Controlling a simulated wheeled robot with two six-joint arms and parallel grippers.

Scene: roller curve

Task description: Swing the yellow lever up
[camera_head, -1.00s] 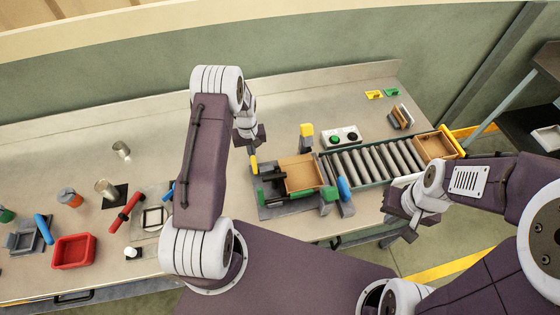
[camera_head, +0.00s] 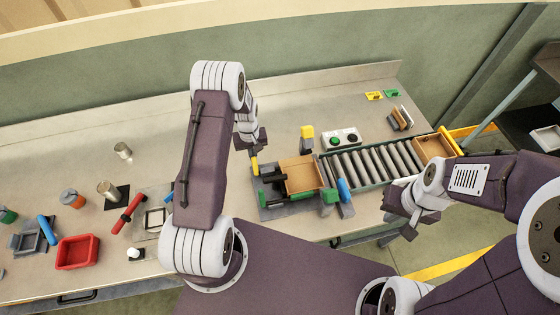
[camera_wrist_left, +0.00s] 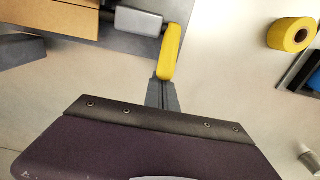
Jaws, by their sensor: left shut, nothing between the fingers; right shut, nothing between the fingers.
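The yellow lever (camera_head: 255,166) stands at the left side of a dark fixture holding an open cardboard-coloured box (camera_head: 301,174). In the left wrist view the lever (camera_wrist_left: 171,50) is a rounded yellow bar beside a grey block. My left gripper (camera_head: 254,151) is shut and empty, just behind the lever. In the left wrist view its fingertips (camera_wrist_left: 161,82) lie at or against the lever's near end; I cannot tell whether they touch. My right gripper (camera_head: 410,228) is shut and empty, at the bench's front edge near the conveyor.
A roller conveyor (camera_head: 372,163) runs right from the fixture to another open box (camera_head: 433,147). A yellow-topped post (camera_head: 307,132) and a button box (camera_head: 342,139) stand behind. Green (camera_head: 329,196) and blue (camera_head: 343,188) handles stand in front. A red bin (camera_head: 78,251) is at left.

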